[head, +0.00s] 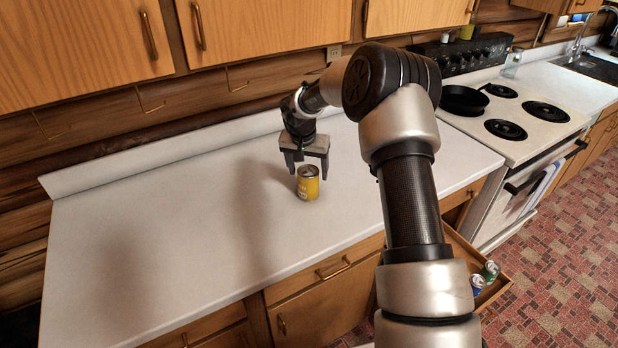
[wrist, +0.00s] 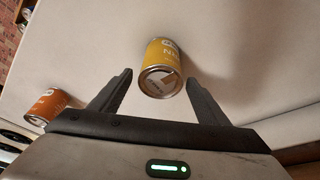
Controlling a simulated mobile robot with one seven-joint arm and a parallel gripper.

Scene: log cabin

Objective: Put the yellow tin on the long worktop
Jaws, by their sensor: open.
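The yellow tin (head: 308,186) stands upright on the long white worktop (head: 180,240), in its middle part. My gripper (head: 307,174) is open, pointing down by the top of the tin. In the wrist view the tin (wrist: 164,68) shows between and just beyond the two spread fingertips (wrist: 160,78). Clear gaps show on both sides of it, and I see neither finger touching it.
An orange tin (wrist: 50,104) shows at the left in the wrist view. A stove (head: 520,115) with a black pan (head: 463,99) is to the right. An open drawer (head: 497,290) below holds small cans (head: 489,270). The worktop's left part is clear.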

